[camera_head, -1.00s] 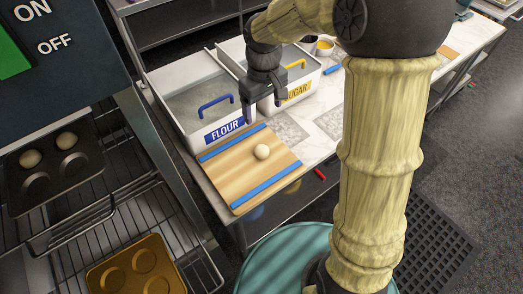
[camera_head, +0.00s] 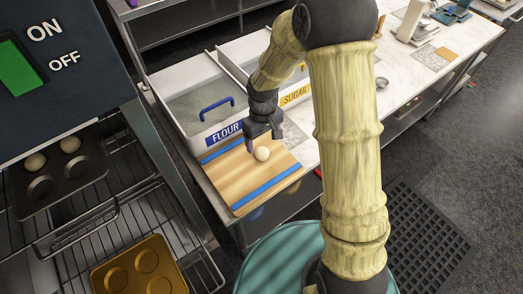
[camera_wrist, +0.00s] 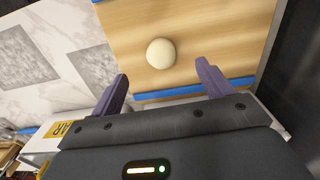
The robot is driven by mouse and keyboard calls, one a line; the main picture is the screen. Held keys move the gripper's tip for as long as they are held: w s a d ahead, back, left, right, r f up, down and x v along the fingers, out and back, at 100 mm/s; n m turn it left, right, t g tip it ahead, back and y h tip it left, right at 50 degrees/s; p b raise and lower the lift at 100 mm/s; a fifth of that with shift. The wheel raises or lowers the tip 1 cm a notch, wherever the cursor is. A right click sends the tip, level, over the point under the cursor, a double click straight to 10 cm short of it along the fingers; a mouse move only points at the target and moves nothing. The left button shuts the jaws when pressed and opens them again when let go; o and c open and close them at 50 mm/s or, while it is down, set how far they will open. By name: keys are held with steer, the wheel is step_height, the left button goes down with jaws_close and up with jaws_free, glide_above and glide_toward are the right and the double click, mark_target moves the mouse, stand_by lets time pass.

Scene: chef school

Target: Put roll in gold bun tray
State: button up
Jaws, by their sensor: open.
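A pale round roll (camera_head: 262,154) rests on a wooden board (camera_head: 236,180) with blue strips. In the wrist view the roll (camera_wrist: 161,52) lies just beyond and between my two purple fingertips. My gripper (camera_head: 258,146) is open and empty, above the board beside the roll. The gold bun tray (camera_head: 134,258) sits at the lower left on a wire rack, and the cups that show in it are empty; its lower part is cut off by the picture edge. A dark bun tray (camera_head: 64,186) on a rack farther left holds two pale rolls.
White bins labelled flour (camera_head: 184,124) and sugar (camera_head: 294,98) stand behind the board. An oven panel with a green switch (camera_head: 18,70) fills the upper left. The marble counter (camera_head: 345,130) extends right. A teal round surface (camera_head: 280,262) is at the bottom.

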mark_target(262, 148)
steer(key=shift+f, duration=0.1)
steer(key=shift+a+f+p, duration=0.15)
steer(key=shift+f+p, duration=0.8)
steer(key=shift+f, duration=1.55)
steer(key=c, duration=1.1)
steer(key=shift+w, duration=0.1)
step_height(262, 148, up, 10)
steer(key=shift+r+b, duration=0.1)
steer(key=shift+b, duration=0.9)
